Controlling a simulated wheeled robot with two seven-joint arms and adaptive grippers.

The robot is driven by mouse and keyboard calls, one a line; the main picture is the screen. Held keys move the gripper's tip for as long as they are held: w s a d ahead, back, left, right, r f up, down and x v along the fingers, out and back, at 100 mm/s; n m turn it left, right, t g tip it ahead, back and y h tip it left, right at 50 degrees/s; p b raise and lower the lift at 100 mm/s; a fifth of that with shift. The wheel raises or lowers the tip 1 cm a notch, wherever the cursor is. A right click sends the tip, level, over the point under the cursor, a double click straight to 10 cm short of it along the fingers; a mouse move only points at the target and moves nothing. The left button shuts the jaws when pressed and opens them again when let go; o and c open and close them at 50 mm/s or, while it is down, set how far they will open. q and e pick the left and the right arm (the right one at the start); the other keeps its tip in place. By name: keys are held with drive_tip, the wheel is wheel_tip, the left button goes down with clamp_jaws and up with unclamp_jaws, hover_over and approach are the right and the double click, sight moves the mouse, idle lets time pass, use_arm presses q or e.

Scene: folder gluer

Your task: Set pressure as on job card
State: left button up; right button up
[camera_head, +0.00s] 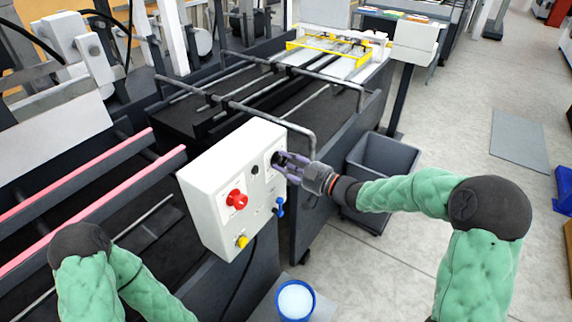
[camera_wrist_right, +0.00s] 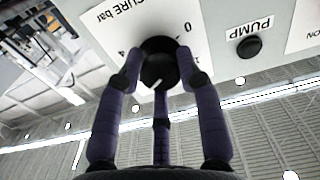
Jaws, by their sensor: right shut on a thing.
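A white control box (camera_head: 208,170) stands at the middle of the head view. My right gripper (camera_head: 282,162) reaches it from the right, with its fingers shut around a black round knob on the box's front. In the right wrist view the knob (camera_wrist_right: 158,62) sits between the purple fingers of my right gripper (camera_wrist_right: 158,75). A short white mark shows near its lower edge. The dial plate (camera_wrist_right: 100,25) reads "...URE bar", with a 0 and a 4 visible; the fingers and knob hide other scale marks. My left gripper is out of view; only its green arm shows. I cannot make out a job card.
The box also carries a red button (camera_head: 237,200), a yellow one (camera_head: 242,242) and a blue lever (camera_head: 280,207). A black button (camera_wrist_right: 250,47) labelled PUMP is beside the dial. A grey bin (camera_head: 385,160) and a blue container (camera_head: 295,299) stand nearby. Metal bars (camera_head: 270,113) run behind the box.

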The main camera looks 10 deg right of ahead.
drive_tip(key=o, duration=1.1)
drive_tip(key=shift+f, duration=0.2)
drive_tip(key=shift+o, duration=0.2)
drive_tip(key=v, duration=1.2)
drive_tip(key=s+a+f+m+g+h, duration=0.1)
drive_tip(key=a+f+m+g+h, duration=0.25)
drive_tip(key=f, duration=1.05)
drive_tip(key=s+a+f+m+h, duration=0.15)
drive_tip(key=f+m+h, duration=0.4)
drive_tip(key=f, duration=0.75)
drive_tip(key=s+a+f+m+g, duration=0.2)
drive_tip(key=s+f, duration=0.5)
drive_tip(key=s, duration=0.4)
drive_tip(key=s+a+f+m+g, duration=0.2)
drive_tip(key=s+a+f+g, duration=0.2)
drive_tip(key=s+f+g, duration=0.3)
drive_tip(key=s+f, duration=0.1)
drive_tip(key=s, duration=0.3)
drive_tip(key=shift+s+f, duration=0.15)
drive_tip(key=shift+f, duration=0.15)
